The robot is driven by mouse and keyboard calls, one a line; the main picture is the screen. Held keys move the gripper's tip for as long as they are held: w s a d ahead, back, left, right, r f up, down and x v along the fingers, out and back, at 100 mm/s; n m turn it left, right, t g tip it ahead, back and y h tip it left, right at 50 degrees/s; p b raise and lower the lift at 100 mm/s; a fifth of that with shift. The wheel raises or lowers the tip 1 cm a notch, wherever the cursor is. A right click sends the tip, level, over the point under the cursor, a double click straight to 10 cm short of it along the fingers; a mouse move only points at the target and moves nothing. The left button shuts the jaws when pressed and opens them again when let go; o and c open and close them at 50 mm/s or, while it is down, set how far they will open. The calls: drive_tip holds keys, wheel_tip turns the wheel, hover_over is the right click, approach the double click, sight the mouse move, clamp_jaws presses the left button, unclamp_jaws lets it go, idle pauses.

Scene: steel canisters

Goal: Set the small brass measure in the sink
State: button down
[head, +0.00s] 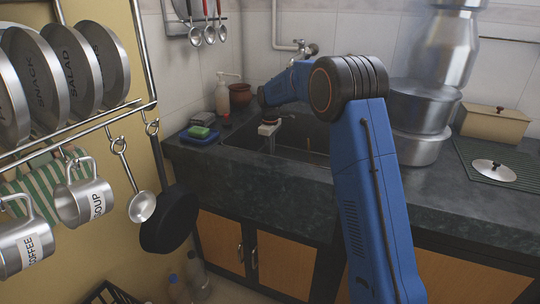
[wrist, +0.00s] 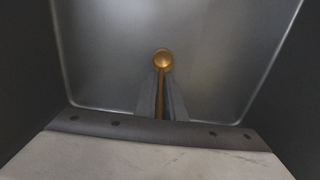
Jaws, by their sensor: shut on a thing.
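The small brass measure (wrist: 162,60) shows in the wrist view as a round golden bowl on a thin handle. My gripper (wrist: 161,98) is shut on the handle, with the bowl beyond the fingertips. Behind it is the grey floor of the sink (wrist: 225,60), with its rounded edges around. I cannot tell whether the measure touches the floor. In the head view, my gripper (head: 270,141) points down over the left part of the dark sink (head: 305,136). The measure cannot be made out there.
A green sponge (head: 200,132) on a blue holder, a soap bottle (head: 223,97) and a brown pot (head: 240,94) stand left of the sink. Stacked steel pots (head: 420,148) stand to its right. A tap (head: 300,47) is on the wall behind.

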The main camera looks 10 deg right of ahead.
drive_tip(key=shift+f, duration=0.1)
drive_tip(key=c, duration=1.8)
unclamp_jaws()
drive_tip(key=shift+c, duration=0.2)
